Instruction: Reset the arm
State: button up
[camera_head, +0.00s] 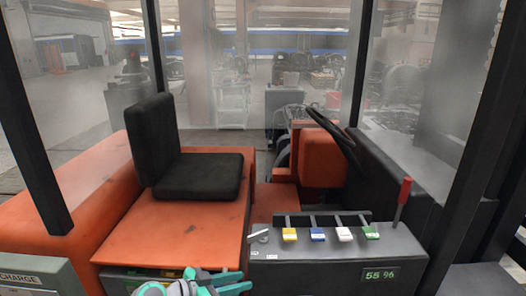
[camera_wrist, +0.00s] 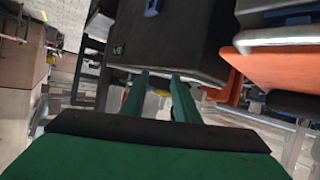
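My gripper (camera_head: 222,282) shows at the bottom edge of the head view, low in front of the orange vehicle, left of the dark control console (camera_head: 335,262). Most of my arm is out of view. In the wrist view, the two green fingers of my gripper (camera_wrist: 160,76) stand apart with a gap between them and nothing visible in it. Beyond them is a dark box-shaped surface with a small green display. I cannot tell whether the fingertips touch it.
The console carries several coloured levers, a red-handled lever (camera_head: 403,192) and a display reading 55 96 (camera_head: 380,275). A black seat (camera_head: 200,175) sits on the orange body (camera_head: 175,225). A grey CHARGE box (camera_head: 40,277) stands lower left. Dark posts (camera_head: 35,120) frame the cab.

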jog(key=s+d+f+n+t+y, duration=0.2)
jog(key=s+f+n+y, duration=0.3)
jog(key=f, duration=0.6)
jog(key=s+d+f+n+t+y, duration=0.1)
jog(key=s+d+f+n, duration=0.25)
jog(key=s+f, duration=0.6)
jog(key=s+a+f+n+y, duration=0.1)
jog(key=s+f+n+y, duration=0.15)
jog(key=s+f, duration=0.2)
jog(key=s+r+t+y, duration=0.2)
jog(key=s+r+y, duration=0.1)
jog(key=s, duration=1.1)
jog(key=s+d+r+m+t, duration=0.1)
jog(key=s+d+r+t, duration=0.1)
jog(key=s+r, duration=0.9)
jog(key=shift+d+r+t+h, duration=0.35)
jog(key=shift+d+r+t, duration=0.05)
jog(key=shift+d+r, duration=0.15)
jog(key=shift+a, duration=0.2)
